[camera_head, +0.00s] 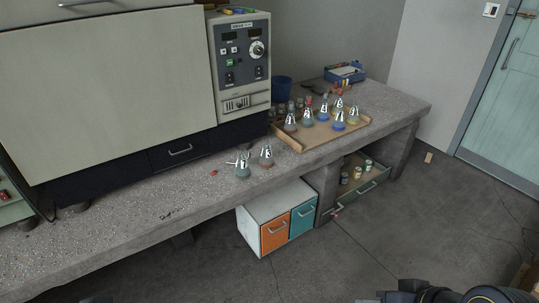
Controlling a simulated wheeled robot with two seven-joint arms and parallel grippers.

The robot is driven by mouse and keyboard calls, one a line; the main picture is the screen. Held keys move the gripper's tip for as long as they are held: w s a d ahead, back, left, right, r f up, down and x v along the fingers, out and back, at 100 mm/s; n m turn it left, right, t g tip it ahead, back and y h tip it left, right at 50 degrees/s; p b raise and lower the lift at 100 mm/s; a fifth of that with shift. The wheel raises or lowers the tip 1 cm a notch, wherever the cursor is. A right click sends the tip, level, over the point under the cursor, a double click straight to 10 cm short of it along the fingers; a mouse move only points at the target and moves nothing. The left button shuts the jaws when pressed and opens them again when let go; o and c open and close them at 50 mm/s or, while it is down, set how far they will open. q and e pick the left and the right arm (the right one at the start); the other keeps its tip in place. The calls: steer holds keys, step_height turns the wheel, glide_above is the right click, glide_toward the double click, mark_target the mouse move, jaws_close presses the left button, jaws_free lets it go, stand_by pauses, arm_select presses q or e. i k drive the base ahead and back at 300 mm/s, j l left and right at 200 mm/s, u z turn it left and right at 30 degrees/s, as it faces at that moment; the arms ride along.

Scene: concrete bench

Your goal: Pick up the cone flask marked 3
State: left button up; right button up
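Several small cone flasks with pale markings are in the head view; the markings are too small to read, so I cannot tell which is marked 3. The others stand close together in a shallow cardboard-coloured tray (297,146), including a blue flask (339,125) and a yellowish flask (353,119). Part of my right arm shows at the bottom right edge, far from the flasks. Neither gripper is visible.
A large oven (110,90) with a control panel fills the bench's left side. A blue cup (281,90) and a blue box (345,74) stand behind the tray. Below are a drawer cabinet (274,235) and an open drawer (362,190) with jars. The bench (130,215) front is mostly clear.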

mark_target(266, 161)
steer(key=i+u, duration=0.1)
steer(key=u, duration=0.3)
steer(key=l+u, duration=0.15)
steer(key=u, duration=0.25)
steer(key=i+l+u, duration=0.1)
steer(key=u, duration=0.35)
steer(key=i+l+u, duration=0.25)
steer(key=l, duration=0.35)
steer(key=l+u, duration=0.25)
steer(key=l, duration=0.3)
steer(key=l+u, duration=0.25)
steer(key=l, duration=1)
steer(key=i+l, duration=0.1)
steer(key=l, duration=0.45)
steer(key=u, duration=0.05)
